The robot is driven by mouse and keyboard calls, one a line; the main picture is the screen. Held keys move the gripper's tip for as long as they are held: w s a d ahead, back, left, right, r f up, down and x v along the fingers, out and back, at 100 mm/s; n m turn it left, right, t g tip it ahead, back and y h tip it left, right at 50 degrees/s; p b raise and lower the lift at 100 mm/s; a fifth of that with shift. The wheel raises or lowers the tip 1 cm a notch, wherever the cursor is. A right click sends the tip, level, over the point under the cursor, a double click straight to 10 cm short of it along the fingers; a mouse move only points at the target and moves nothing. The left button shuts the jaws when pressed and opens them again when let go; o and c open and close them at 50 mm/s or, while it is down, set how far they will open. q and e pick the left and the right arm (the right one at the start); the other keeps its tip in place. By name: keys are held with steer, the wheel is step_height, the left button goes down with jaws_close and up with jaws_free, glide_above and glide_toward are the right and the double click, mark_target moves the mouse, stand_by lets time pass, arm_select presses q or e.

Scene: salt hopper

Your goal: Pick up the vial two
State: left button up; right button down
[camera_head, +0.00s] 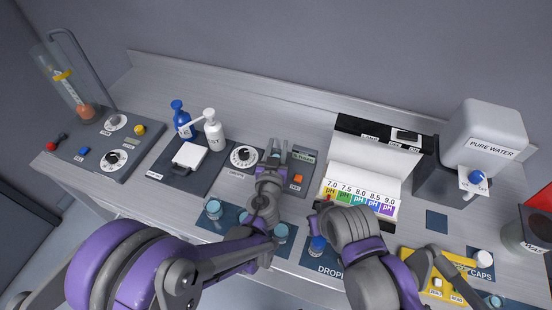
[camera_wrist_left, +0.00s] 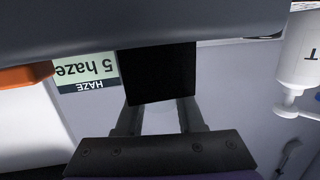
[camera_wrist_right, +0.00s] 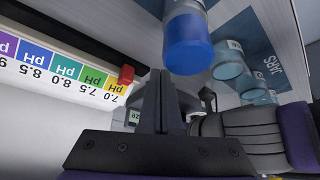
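No label reading vial two can be made out. Small jars with pale blue tops stand on the blue mat at the front; one jar (camera_head: 213,209) is on the left and another (camera_head: 281,232) is nearer the middle. My left gripper (camera_head: 276,153) is over the haze meter (camera_head: 299,172), its fingers apart, with a small pale bluish thing between them. In the left wrist view a pale round shape (camera_wrist_left: 160,121) fills the gap below a black square; whether the fingers press on it is unclear. My right gripper (camera_wrist_right: 163,100) looks shut and empty, beside a blue-capped bottle (camera_wrist_right: 188,45).
A pH chart (camera_head: 362,195) stands right of the meter, close to my right arm. A white pump bottle (camera_head: 213,134), a blue bottle (camera_head: 181,118) and a balance (camera_head: 189,157) are left of it. The pure water dispenser (camera_head: 490,140) is at right.

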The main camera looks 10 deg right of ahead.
arm_select(q)
jaws_close()
